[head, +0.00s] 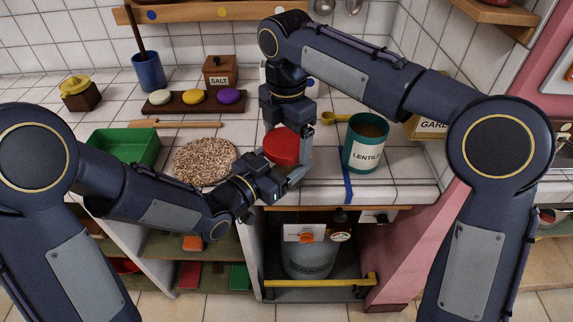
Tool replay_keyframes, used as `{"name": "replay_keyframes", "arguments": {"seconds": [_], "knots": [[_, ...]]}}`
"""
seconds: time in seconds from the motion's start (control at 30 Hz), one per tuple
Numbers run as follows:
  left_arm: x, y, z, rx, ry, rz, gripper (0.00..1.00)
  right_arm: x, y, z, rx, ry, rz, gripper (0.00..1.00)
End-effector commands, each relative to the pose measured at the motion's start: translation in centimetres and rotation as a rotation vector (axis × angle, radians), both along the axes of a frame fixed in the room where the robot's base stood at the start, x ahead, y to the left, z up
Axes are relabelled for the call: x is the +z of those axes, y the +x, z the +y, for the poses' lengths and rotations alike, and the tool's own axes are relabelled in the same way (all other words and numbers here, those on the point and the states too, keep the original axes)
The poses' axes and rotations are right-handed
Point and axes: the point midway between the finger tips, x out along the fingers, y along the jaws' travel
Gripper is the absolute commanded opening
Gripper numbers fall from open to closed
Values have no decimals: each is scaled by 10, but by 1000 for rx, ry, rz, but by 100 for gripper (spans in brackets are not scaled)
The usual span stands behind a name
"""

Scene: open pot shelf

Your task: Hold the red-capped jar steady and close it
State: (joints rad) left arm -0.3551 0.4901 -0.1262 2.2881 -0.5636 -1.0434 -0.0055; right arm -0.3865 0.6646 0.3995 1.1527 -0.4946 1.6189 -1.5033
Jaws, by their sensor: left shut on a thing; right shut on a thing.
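The red cap (281,147) of the jar shows near the front edge of the tiled counter. The jar's body is mostly hidden behind my grippers, so I cannot tell how the cap sits on it. My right gripper (288,143) points down from above and is shut on the red cap, a finger showing at its right side. My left gripper (296,174) reaches in low from the left at the counter's front edge. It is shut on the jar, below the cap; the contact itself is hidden.
A teal lentils canister (365,148) stands close on the right, beside a blue strip (348,185). A round speckled mat (205,161) and a green tray (124,148) lie to the left. Behind are a wooden spoon (174,124), a dark board (195,103) and a salt box (220,74).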

Motion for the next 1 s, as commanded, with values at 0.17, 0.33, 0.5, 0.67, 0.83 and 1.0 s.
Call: {"name": "replay_keyframes", "arguments": {"seconds": [0.17,0.33,0.5,0.67,0.83,1.0], "knots": [[0,0,0,0,1,1,12,0,0,0,-492,-4,-3,60],[0,0,0,0,1,1,12,0,0,0,-962,-6,-2,60],[0,0,0,0,1,1,12,0,0,1,-1430,-8,-2,60],[0,0,0,0,1,1,12,-1,0,1,-1871,-11,-2,60],[0,0,0,0,1,1,12,-1,0,1,-2330,-13,-1,60],[0,0,0,0,1,1,12,-1,0,0,-2663,-15,0,60]]}}
